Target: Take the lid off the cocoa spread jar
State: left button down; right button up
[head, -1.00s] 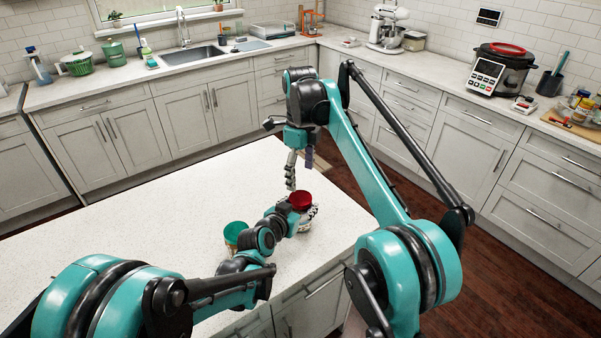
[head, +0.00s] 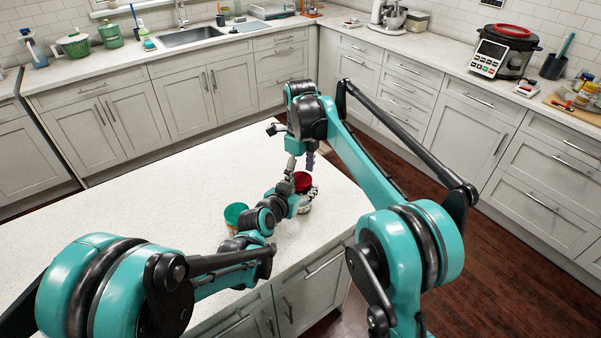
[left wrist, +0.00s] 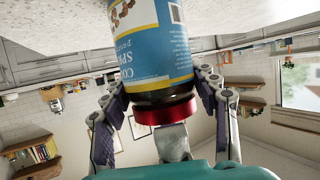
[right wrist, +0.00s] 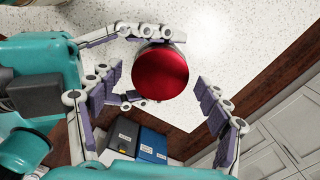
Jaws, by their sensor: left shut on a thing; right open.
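The cocoa spread jar (left wrist: 150,55) has a blue label and a red lid (head: 302,181). It stands upright on the white island top. My left gripper (head: 304,200) is shut around the jar, and its fingers show on both sides of the jar in the left wrist view (left wrist: 170,95). The lid is on the jar, and it shows from above in the right wrist view (right wrist: 160,72). My right gripper (head: 300,165) is open above the lid, with its fingers spread to either side of it in the right wrist view (right wrist: 158,84). Whether they touch it I cannot tell.
A jar with a green lid (head: 236,212) stands left of the cocoa jar, partly hidden by my left arm. The white island top (head: 150,190) is clear to the left and behind. The island's right edge lies close to the cocoa jar.

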jog(key=c, duration=1.2)
jog(key=n, duration=0.7)
jog(key=o, duration=1.3)
jog(key=shift+r, duration=2.3)
jog(key=shift+c, duration=0.5)
notch_tip(320, 180, up, 3)
jog(key=shift+r+m, duration=0.1)
jog(key=shift+m, duration=1)
jog(key=shift+f, duration=3.9)
